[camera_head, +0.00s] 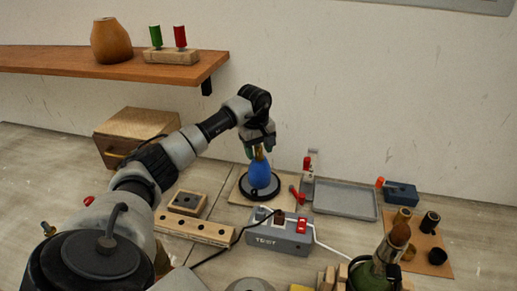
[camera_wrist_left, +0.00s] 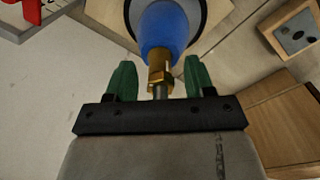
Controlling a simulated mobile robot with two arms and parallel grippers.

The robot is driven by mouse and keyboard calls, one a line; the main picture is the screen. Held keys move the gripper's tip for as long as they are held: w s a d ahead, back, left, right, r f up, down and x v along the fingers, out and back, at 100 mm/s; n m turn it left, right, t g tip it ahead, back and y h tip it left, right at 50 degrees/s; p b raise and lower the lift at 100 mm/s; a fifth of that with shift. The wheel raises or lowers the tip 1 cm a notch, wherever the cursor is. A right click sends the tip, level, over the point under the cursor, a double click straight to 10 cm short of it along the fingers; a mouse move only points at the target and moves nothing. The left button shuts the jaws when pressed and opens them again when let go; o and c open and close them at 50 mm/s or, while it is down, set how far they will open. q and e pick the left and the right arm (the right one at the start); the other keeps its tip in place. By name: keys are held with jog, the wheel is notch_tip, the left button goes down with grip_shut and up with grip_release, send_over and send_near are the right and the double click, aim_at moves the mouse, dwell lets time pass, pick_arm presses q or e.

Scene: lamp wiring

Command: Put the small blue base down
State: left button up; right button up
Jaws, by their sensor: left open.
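The small blue base (camera_head: 260,176) stands upright on a round black foot (camera_head: 261,191) on a light wooden board (camera_head: 236,195). A brass fitting (camera_head: 258,152) tops it. My left gripper (camera_head: 259,150) is above the base, pointing down at the fitting. In the left wrist view the blue base (camera_wrist_left: 165,28) and its brass fitting (camera_wrist_left: 160,70) show between the two green fingers of my left gripper (camera_wrist_left: 158,78). There is a visible gap on each side of the fitting, so the gripper is open around it. My right gripper is not in view.
A grey test box (camera_head: 279,234) with a red switch and cables stands in front of the board. A grey tray (camera_head: 345,199) lies to the right. A wooden box (camera_head: 135,137) is at the back left. A green bottle-shaped lamp base (camera_head: 376,272) stands at the front right.

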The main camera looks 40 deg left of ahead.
pick_arm(q)
jog(key=shift+r, duration=0.25)
jog(key=r, duration=0.2)
jog(key=r+b, duration=0.1)
jog(key=r, duration=0.4)
jog(key=shift+s+a+r+b, duration=0.1)
jog(key=shift+s+r+b, duration=0.05)
jog(key=shift+s+b, duration=0.2)
jog(key=shift+w, duration=0.1)
dwell(0.5)
